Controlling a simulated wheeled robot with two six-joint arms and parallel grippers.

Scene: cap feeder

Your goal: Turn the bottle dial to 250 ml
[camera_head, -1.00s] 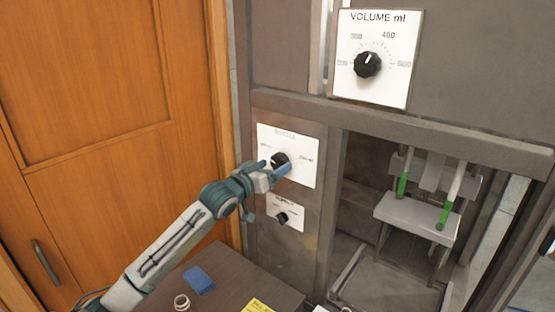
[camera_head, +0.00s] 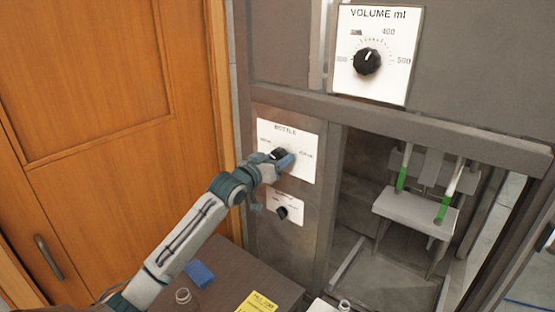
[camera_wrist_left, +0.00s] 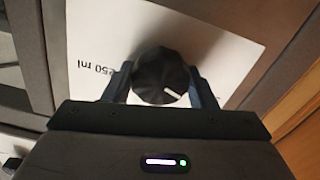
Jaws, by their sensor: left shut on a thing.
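The bottle dial is a black knob (camera_head: 279,153) on a white plate headed BOTTLE (camera_head: 304,140), on the grey machine front. My left gripper (camera_head: 280,160) is at this knob and partly covers it. In the left wrist view the knob (camera_wrist_left: 161,78) sits between the two fingers of my left gripper (camera_wrist_left: 160,88), shut on its sides. A white pointer mark shows on the knob's lower right in that view. The "250 ml" label (camera_wrist_left: 97,68) reads upside down on the plate, left of the knob. My right gripper is not in view.
A smaller black knob (camera_head: 282,213) on its own plate is just below. A VOLUME ml dial (camera_head: 367,61) is at the upper right. A dark table (camera_head: 228,280) holds a blue block (camera_head: 200,274), a yellow note (camera_head: 258,303) and a small clear bottle (camera_head: 183,296). An open bay is at the right.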

